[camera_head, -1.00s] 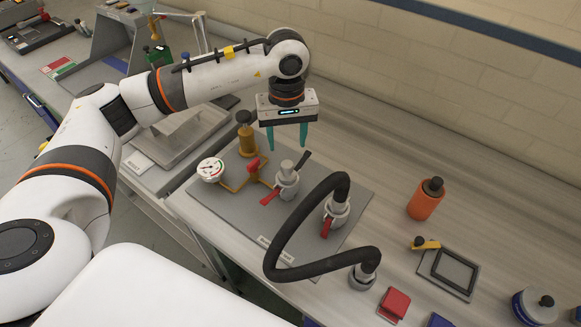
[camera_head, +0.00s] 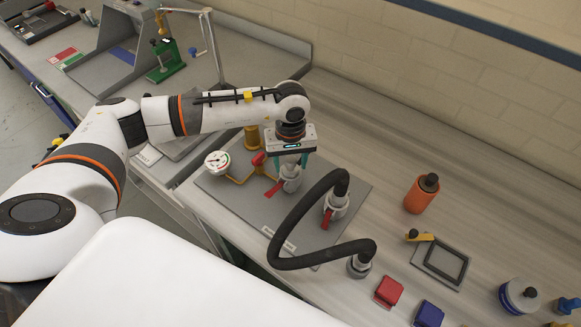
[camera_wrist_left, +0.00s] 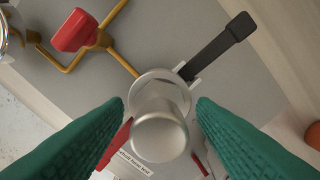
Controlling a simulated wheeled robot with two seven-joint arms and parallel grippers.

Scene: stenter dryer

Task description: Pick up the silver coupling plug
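The silver coupling plug (camera_wrist_left: 159,138) stands upright in its fitting on the grey panel. In the wrist view it lies between the two green fingers of my left gripper (camera_wrist_left: 161,128), with a gap on each side. In the head view my left gripper (camera_head: 291,158) is directly above and around the plug's top, pointing down. The plug's upper part is mostly hidden there by the gripper; its fitting (camera_head: 290,183) shows below. My left gripper is open. My right gripper is not in view.
A black hose (camera_head: 290,222) arches from a second fitting (camera_head: 337,205) to the right. A red lever (camera_head: 275,189) and a black lever (camera_wrist_left: 219,46) flank the plug's fitting. A pressure gauge (camera_head: 217,162) stands left. An orange bottle (camera_head: 421,194) stands on the bench at right.

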